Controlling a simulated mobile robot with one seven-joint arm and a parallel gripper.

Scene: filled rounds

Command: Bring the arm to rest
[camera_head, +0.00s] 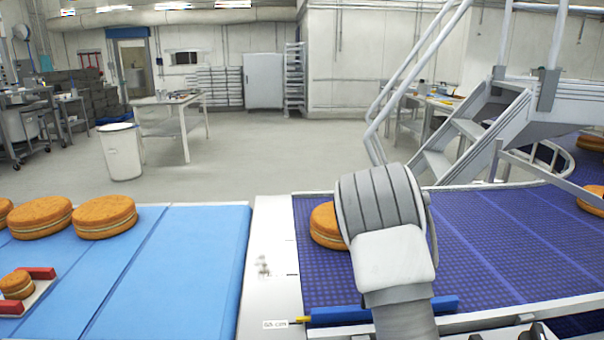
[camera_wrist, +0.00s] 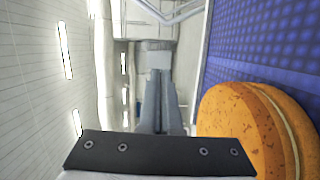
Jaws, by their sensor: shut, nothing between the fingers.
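My arm (camera_head: 385,230) rises from the bottom of the head view and bends over the dark blue belt. My gripper (camera_wrist: 160,75) shows in the wrist view as two grey fingers lying close together, shut with nothing between them. The arm hides it in the head view. A round filled cake (camera_head: 325,226) lies on the dark blue belt, partly hidden behind my arm. A large orange-brown filled round (camera_wrist: 245,130) shows at the right of the wrist view, beside the fingers and apart from them.
The dark blue belt (camera_head: 500,245) lies right, with a blue bar (camera_head: 340,315) near its front edge. A light blue belt (camera_head: 205,250) at left carries several rounds. A small round (camera_head: 17,285) sits between red blocks. Metal stairs (camera_head: 470,130) stand behind the right belt.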

